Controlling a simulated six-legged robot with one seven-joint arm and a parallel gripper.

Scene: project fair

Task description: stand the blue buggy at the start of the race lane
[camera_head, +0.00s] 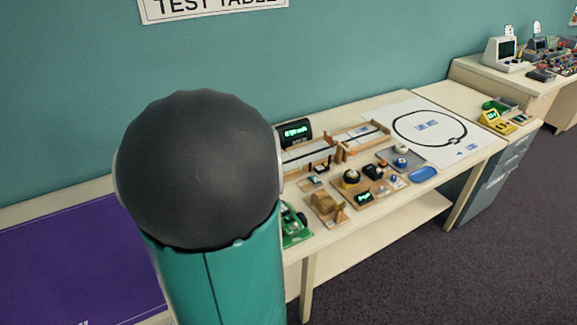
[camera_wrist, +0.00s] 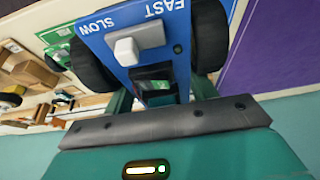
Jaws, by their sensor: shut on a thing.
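The blue buggy (camera_wrist: 140,45) fills the upper middle of the wrist view, close to the camera. It has black wheels, a white switch and the words FAST and SLOW. My gripper (camera_wrist: 160,97) is shut on it. In the head view, my own arm hides the gripper and the buggy. A wooden-railed lane with a pale floor (camera_head: 309,152), which looks like the race lane, lies on the test table beside a small black display with green digits (camera_head: 294,131). Its near left end is partly behind my arm.
The test table (camera_head: 400,207) holds several small parts, a wooden stand (camera_head: 327,208), a blue oval tray (camera_head: 424,174) and a white sheet with a black loop (camera_head: 405,112). A green item (camera_head: 296,238) sits at the near edge. A purple-covered table (camera_head: 70,262) is at left.

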